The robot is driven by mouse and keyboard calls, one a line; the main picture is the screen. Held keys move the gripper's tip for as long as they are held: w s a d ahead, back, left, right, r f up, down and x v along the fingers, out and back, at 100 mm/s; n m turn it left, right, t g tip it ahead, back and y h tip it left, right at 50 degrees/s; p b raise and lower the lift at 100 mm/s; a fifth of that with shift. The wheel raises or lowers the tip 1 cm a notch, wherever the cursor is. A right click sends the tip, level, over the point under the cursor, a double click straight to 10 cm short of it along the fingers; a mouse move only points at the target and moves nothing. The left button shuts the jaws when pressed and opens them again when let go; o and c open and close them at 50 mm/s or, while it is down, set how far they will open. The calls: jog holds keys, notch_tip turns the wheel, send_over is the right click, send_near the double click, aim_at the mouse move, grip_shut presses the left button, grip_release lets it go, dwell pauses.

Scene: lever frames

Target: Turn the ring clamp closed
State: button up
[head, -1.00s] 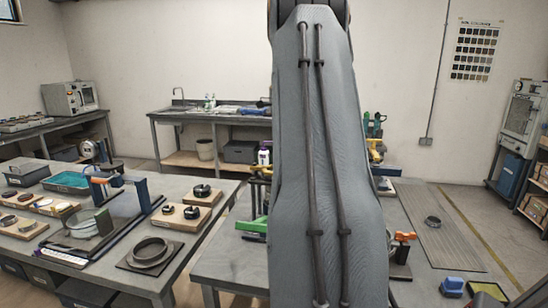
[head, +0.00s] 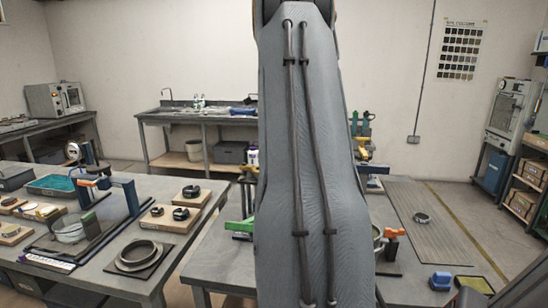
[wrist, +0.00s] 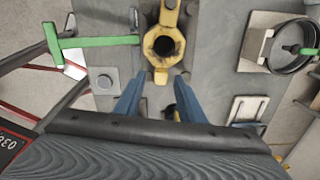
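In the wrist view, a round dark ring with a light bracket and a green lever (wrist: 290,47) sits at the right; it looks like the ring clamp, and its right edge is cut off. A yellow fitting with a round hole (wrist: 164,44) stands at top centre, with a green T-shaped handle (wrist: 95,43) reaching left from it. My gripper (wrist: 158,84) is open, its two blue fingers apart just below the yellow fitting, with nothing clearly held. I cannot tell whether they touch it. In the head view my arm hides the gripper and much of the bench; a green handle (head: 240,226) shows left of it.
An orange-handled device (head: 393,236) stands right of my arm in the head view. A blue block (head: 440,281) lies at the front right. A left bench (head: 100,285) holds rings, a tray and tools. Clear floor lies beyond the bench at right.

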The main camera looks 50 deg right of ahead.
notch_tip(320, 180, up, 7)
jog(key=shift+b, duration=0.85)
jog(key=shift+a, duration=0.1)
jog(key=w+a+f+n, duration=0.1)
jog(key=a+f+n, duration=0.45)
jog(key=a, duration=0.45)
jog(key=w+a+f+n, duration=0.1)
jog(key=a+f+n, duration=0.4)
jog(key=a, duration=0.5)
jog(key=w+a+f+n, duration=0.1)
jog(key=a+f+n, duration=0.2)
jog(key=a+n, duration=0.55)
jog(key=s+a+f+n, duration=0.5)
jog(key=s+a+n, duration=0.1)
jog(key=a, duration=0.3)
jog(key=s+a+f+n+t, duration=0.1)
jog(key=s+a+f+n, duration=0.4)
jog(key=s+a, duration=0.3)
jog(key=a+n, duration=0.1)
jog(key=a, duration=0.1)
jog(key=shift+s+a, duration=0.2)
jog(key=shift+a, duration=0.1)
